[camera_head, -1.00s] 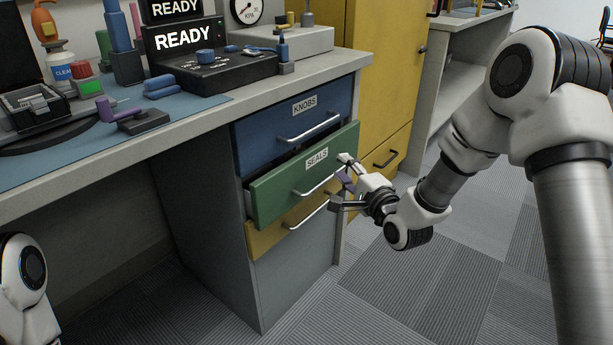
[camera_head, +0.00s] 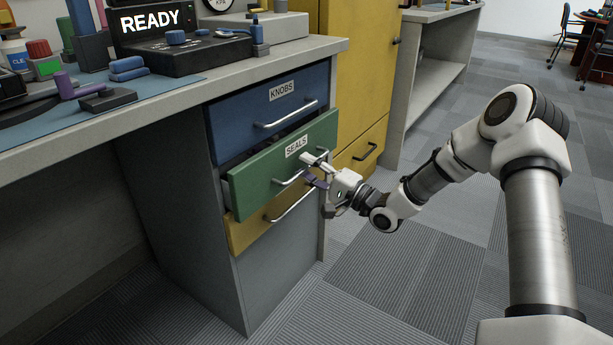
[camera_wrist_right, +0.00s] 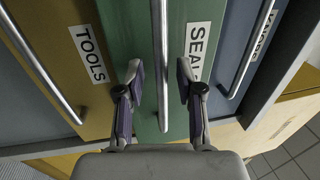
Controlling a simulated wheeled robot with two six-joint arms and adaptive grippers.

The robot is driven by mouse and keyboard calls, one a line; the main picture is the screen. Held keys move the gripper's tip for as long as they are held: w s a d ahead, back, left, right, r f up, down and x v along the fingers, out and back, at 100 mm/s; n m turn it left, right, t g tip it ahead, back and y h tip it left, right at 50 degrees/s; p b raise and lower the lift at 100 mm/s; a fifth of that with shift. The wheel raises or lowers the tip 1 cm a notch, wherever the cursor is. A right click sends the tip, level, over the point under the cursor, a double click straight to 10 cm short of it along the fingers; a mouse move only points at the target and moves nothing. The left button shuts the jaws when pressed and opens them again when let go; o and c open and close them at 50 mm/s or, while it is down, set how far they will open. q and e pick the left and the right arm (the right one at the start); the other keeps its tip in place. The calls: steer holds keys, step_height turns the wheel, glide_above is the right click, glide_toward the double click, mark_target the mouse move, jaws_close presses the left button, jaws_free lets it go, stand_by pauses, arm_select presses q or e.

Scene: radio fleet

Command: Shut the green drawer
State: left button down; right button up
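The green drawer (camera_head: 282,165), labelled SEALS, is pulled partly out of the grey desk cabinet (camera_head: 285,285). A dark gap shows above it. Its front also shows in the right wrist view (camera_wrist_right: 183,20), with a metal bar handle (camera_wrist_right: 162,50) across the middle. My right gripper (camera_head: 315,180) is at the right end of this handle. In the right wrist view its fingers (camera_wrist_right: 160,88) are apart, one on each side of the bar, with space between pads and bar. Whether the fingertips touch the drawer front I cannot tell. My left gripper is out of view.
A blue drawer (camera_head: 295,100) labelled KNOBS sits above the green one. A yellow drawer (camera_head: 238,236), labelled TOOLS, is below. The desk top (camera_head: 225,68) holds a READY console. A yellow cabinet (camera_head: 355,60) stands right of the desk. Grey floor (camera_head: 400,285) is clear in front.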

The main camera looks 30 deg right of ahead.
mark_target(296, 164)
steer(key=shift+w+r, duration=0.1)
steer(key=shift+w, duration=0.05)
jaws_close()
steer(key=shift+w+a+f+b, duration=0.1)
steer(key=shift+w+a+b, duration=0.3)
steer(key=shift+w, duration=0.4)
steer(key=shift+w+a+f+b, duration=0.1)
steer(key=shift+w+a+b, duration=0.25)
steer(key=shift+w, duration=0.4)
steer(key=shift+w+r, duration=0.15)
steer(key=shift+w, duration=0.15)
steer(key=shift+r, duration=0.15)
steer(key=shift+c, duration=0.2)
jaws_free()
steer(key=shift+o, duration=0.2)
steer(key=shift+w+a, duration=0.1)
steer(key=shift+a, duration=0.05)
